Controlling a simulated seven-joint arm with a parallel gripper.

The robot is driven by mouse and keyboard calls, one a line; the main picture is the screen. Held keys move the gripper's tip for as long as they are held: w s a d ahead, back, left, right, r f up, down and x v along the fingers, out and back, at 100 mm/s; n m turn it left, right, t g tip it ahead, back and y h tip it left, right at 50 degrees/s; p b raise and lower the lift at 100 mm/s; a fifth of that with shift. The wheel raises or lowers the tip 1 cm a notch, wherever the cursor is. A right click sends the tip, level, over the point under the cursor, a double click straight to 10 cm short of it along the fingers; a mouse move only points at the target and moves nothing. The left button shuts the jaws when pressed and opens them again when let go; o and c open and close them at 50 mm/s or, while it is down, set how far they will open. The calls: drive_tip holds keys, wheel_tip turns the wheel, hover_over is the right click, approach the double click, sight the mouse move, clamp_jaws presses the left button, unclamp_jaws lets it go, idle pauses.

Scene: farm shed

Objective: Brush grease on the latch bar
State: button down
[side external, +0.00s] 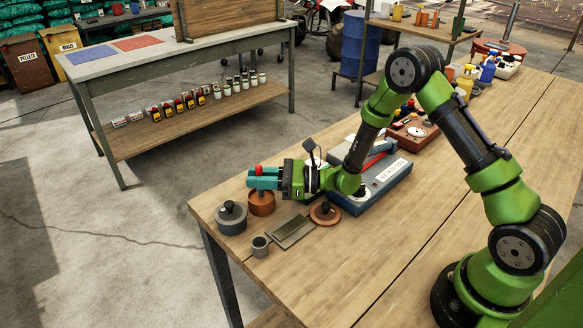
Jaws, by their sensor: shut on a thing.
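My gripper (262,178), with teal fingers, reaches left over the near left corner of the wooden table. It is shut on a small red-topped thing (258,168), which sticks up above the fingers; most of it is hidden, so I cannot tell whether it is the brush. An orange-brown round pot (262,205) stands directly below the fingers. I cannot tell whether the held thing reaches into it. A flat grey-green plate (292,233) lies to the right of the pot. I cannot make out for sure which thing is the latch bar, and no grease is clearly visible.
A dark grey lidded pot (231,217), a small grey cup (260,246) and a brown disc with a dark knob (325,213) stand close by. A blue-grey labelled case (385,183) sits under my forearm. The table (345,275) is clear towards the front.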

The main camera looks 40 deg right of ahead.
drive_tip(key=shift+f, duration=0.55)
idle(0.9)
drive_tip(key=shift+r, duration=3.55)
